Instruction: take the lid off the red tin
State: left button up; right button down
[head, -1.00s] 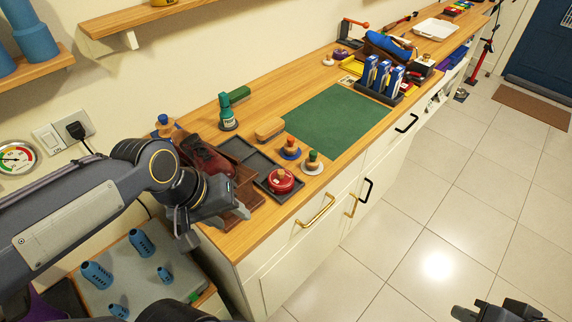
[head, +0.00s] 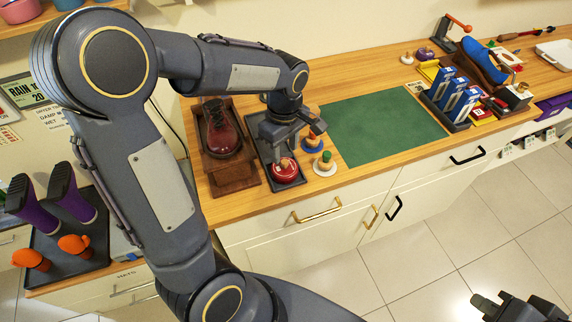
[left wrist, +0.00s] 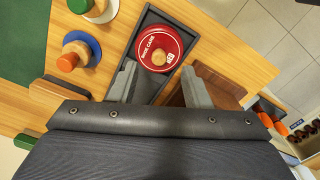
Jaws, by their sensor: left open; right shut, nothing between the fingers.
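The red tin (head: 285,170) stands at the front end of a dark tray (head: 262,172) on the wooden counter. In the left wrist view the tin (left wrist: 171,34) shows a round red lid with white lettering and a wooden knob (left wrist: 158,57). My left gripper (head: 279,146) is open above the tray, just behind the tin. In the left wrist view its fingers (left wrist: 157,82) point toward the tin with nothing between them; I cannot tell whether they touch it. My right gripper (head: 488,302) is shut and empty at the lower right, over the floor, far from the tin.
Right beside the tin are a green-topped knob on a white disc (head: 325,168) and an orange-topped one on a blue disc (head: 313,144). A dark red shoe (head: 221,135) sits in a wooden tray to the left. The green mat (head: 380,125) is clear.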

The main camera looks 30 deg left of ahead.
aim_at(285, 161)
pick_arm(q)
notch_tip(285, 161, down, 5)
jog(key=shift+r, duration=0.1)
grip_shut()
dwell(0.3)
